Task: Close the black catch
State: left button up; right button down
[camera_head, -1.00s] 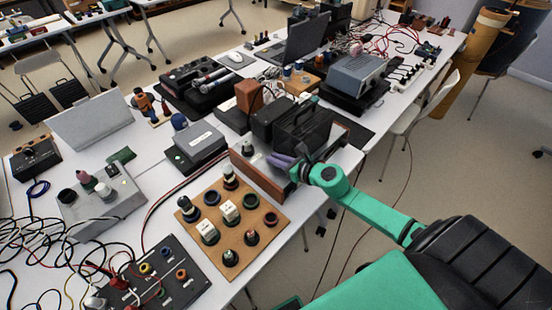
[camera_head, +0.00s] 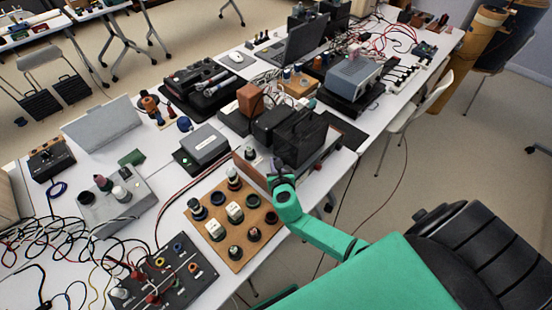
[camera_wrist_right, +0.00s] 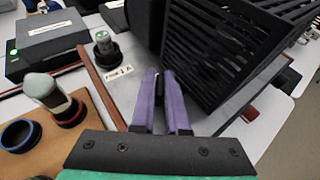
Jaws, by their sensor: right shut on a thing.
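My right gripper (camera_head: 278,168) is at the front side of a black slatted case (camera_head: 301,138) on the bench. In the right wrist view the two purple fingers (camera_wrist_right: 162,92) are close together on a small dark piece (camera_wrist_right: 160,88), which looks like the black catch. Most of this piece is hidden between the fingers, so I cannot tell its position. The slatted case (camera_wrist_right: 235,45) rises just right of the fingers. My left gripper is not in view.
A wooden board with several knobs (camera_head: 237,262) lies left of my right gripper. A grey box with a green light (camera_head: 205,145) stands behind it. A knob (camera_wrist_right: 103,42) stands left of the fingers. Cables clutter the left bench.

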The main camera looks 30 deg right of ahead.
jog(key=shift+a+m+g+h, duration=0.1)
jog(key=shift+m+g+h, duration=0.4)
jog(key=shift+m+h, duration=0.5)
jog(key=m+g+h+b, duration=0.1)
jog(key=m+h, duration=0.1)
jog(key=shift+w+f+m+g+h, duration=0.1)
jog(key=shift+f+m+g+h, duration=0.05)
jog(key=shift+m+g+h, duration=0.25)
jog(key=m+g+h+b, duration=0.2)
jog(key=m+g+b, duration=0.1)
jog(key=shift+h, duration=0.3)
jog(key=shift+m+g+h+b, duration=0.6)
jog(key=shift+m+g+b, duration=0.7)
jog(key=shift+m+b, duration=0.15)
jog(key=shift+r, duration=0.2)
jog(key=c, duration=0.9)
grip_release()
